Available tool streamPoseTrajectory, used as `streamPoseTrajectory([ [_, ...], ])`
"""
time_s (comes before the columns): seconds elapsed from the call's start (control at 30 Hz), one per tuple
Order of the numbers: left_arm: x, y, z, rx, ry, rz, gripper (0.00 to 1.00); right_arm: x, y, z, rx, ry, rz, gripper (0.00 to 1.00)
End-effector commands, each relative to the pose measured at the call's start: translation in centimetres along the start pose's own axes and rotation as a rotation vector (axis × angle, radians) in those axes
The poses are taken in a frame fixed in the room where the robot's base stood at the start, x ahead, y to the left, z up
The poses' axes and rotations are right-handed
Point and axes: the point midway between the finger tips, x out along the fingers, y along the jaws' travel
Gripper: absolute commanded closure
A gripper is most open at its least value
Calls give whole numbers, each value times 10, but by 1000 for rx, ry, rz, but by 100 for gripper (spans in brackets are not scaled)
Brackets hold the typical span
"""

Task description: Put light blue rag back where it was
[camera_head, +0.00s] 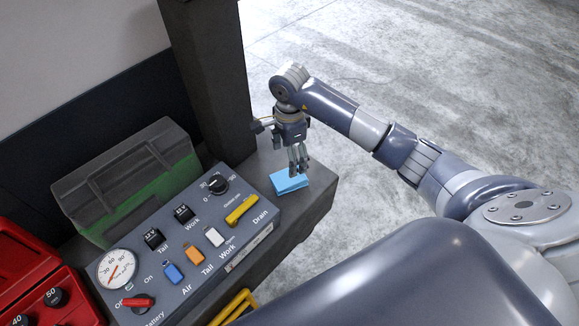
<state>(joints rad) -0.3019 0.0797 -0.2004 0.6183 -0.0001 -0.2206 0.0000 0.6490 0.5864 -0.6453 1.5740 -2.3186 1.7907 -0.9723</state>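The light blue rag (289,183) lies folded on the dark grey bench top, at the right end near the corner post. My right gripper (299,172) points down directly over the rag, with its fingertips at or just above the rag's far edge. I cannot tell whether the fingertips touch the rag. The fingers look close together, but their gap is too small to judge. My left gripper is not in view.
A control panel (205,268) with a gauge, switches and a dial stands left of the rag. A green and black toolbox (128,180) is behind it. A dark post (207,80) rises behind the bench. A red case (30,262) is at the far left.

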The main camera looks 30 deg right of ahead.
Motion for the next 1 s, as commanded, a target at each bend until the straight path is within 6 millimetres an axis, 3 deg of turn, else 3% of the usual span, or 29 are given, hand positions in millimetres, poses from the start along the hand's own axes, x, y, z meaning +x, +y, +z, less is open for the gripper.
streamPoseTrajectory([
  [0.1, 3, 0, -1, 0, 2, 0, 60, -19, 0, 0, -1, 1, -2, 26],
  [0.3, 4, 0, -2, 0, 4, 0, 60, -33, 0, 0, 0, 0, 1, 26],
  [0.83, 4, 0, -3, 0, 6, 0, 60, -34, 1, 1, 0, -3, 1, 26],
  [0.93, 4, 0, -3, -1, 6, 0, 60, -30, 2, 15, -4, -52, -6, 26],
  [1.0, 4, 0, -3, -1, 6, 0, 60, -26, 5, 40, -8, -139, -19, 26],
])
